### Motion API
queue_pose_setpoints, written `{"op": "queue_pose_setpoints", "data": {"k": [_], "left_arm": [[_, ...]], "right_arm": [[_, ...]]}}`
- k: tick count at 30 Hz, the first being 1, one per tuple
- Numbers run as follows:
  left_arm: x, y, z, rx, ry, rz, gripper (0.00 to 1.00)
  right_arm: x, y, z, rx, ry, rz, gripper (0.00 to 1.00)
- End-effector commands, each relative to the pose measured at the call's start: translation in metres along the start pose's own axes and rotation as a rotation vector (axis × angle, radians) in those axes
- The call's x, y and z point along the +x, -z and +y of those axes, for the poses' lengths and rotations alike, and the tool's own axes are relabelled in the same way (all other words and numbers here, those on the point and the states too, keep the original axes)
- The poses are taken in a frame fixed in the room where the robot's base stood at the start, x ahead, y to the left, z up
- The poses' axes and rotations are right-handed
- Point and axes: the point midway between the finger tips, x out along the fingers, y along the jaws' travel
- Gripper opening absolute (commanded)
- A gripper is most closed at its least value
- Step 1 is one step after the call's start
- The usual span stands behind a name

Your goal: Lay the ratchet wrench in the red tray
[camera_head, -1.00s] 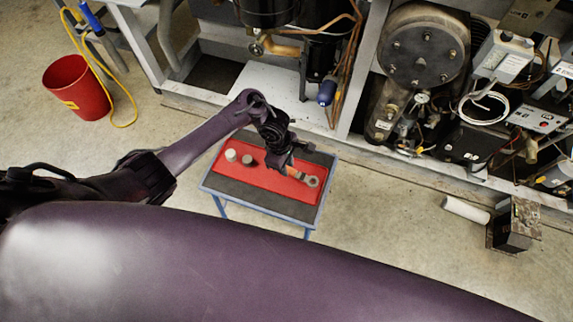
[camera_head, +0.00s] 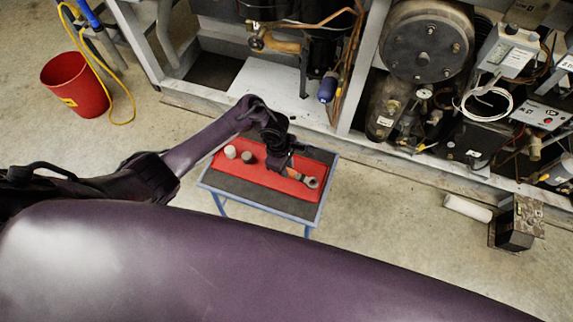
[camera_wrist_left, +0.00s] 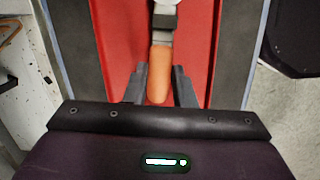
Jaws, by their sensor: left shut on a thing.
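The ratchet wrench (camera_head: 310,182) has an orange handle and a grey metal head. It lies lengthwise over the right part of the red tray (camera_head: 262,180), and I cannot tell whether it touches the tray floor. My left gripper (camera_head: 286,169) is shut on the orange handle above the tray. In the left wrist view, the handle (camera_wrist_left: 160,75) sits between the two dark fingers (camera_wrist_left: 160,88), with the red tray (camera_wrist_left: 115,45) below. The wrench's far end is cut off at that view's top edge. My right gripper is not in view.
The tray rests on a small blue-framed table (camera_head: 262,203) with a dark top. Two pale round pieces (camera_head: 230,152) (camera_head: 247,157) stand at the tray's left end. The compressor rack (camera_head: 345,125) stands behind.

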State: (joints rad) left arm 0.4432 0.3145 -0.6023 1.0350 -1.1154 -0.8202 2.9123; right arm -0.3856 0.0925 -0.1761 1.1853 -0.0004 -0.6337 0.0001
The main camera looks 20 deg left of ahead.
Motion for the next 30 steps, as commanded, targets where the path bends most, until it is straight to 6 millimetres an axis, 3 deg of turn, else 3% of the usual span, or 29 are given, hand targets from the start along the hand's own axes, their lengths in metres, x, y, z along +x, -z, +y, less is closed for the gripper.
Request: {"op": "queue_pose_setpoints", "data": {"k": [12,13,18,30], "left_arm": [[0.0049,0.0004,0.0002,0.0,-0.001,-0.001,0.0],[0.0049,0.0005,0.0003,0.0,-0.001,-0.001,0.27],[0.0048,0.0006,0.0002,0.0,0.0,0.0,0.49],[0.0052,0.001,-0.0003,0.0,0.001,0.0,0.42]], "right_arm": [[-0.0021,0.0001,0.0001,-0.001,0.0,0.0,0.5],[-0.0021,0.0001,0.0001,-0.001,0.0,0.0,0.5],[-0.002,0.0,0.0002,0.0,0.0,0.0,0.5],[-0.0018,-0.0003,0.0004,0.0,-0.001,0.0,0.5]]}}
